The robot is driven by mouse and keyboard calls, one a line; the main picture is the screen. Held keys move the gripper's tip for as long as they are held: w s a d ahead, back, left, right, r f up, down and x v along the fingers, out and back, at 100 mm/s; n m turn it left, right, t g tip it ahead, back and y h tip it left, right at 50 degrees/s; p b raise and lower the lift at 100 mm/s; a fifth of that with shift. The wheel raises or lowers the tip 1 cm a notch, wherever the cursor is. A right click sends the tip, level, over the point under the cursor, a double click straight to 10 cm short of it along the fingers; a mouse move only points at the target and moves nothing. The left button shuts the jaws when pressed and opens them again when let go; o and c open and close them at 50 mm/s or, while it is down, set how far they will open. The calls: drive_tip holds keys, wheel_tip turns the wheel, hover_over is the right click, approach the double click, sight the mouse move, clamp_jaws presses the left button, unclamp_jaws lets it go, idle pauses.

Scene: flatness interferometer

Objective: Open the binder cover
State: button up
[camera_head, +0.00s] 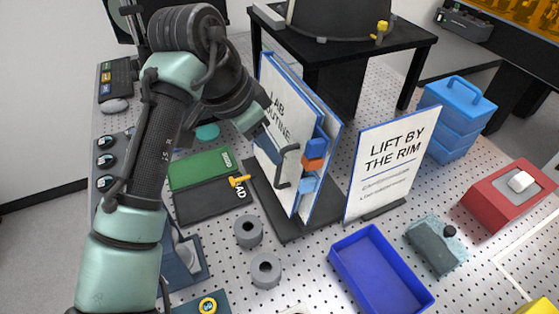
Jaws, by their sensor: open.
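The binder (278,112) stands upright on a dark base (288,228), in the middle of the head view. Its white, blue-edged front cover carries the words "LAB ROUTINE", partly hidden, and faces left. The cover stands at a narrow angle from the part behind it. Blue and orange tabs (313,164) stick out at the right edge. A grey handle (288,168) is on the cover's lower right. My gripper (268,142) is open at the cover's face, left of the handle. Whether it touches the cover or handle is unclear, and its fingertips are partly hard to make out.
A sign reading "LIFT BY THE RIM" (390,160) stands right of the binder. A blue tray (380,270), two grey rings (248,231), and green and black books (200,170) lie nearby on the perforated table. A black stand (400,45) is behind.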

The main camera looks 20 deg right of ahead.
sight(280, 166)
drive_tip(key=p+x, duration=0.1)
drive_tip(key=x, duration=0.7)
drive_tip(key=shift+w+d+f, duration=0.15)
drive_tip(key=shift+d+f, duration=0.05)
drive_tip(key=shift+f, duration=0.1)
clamp_jaws()
idle(1.0)
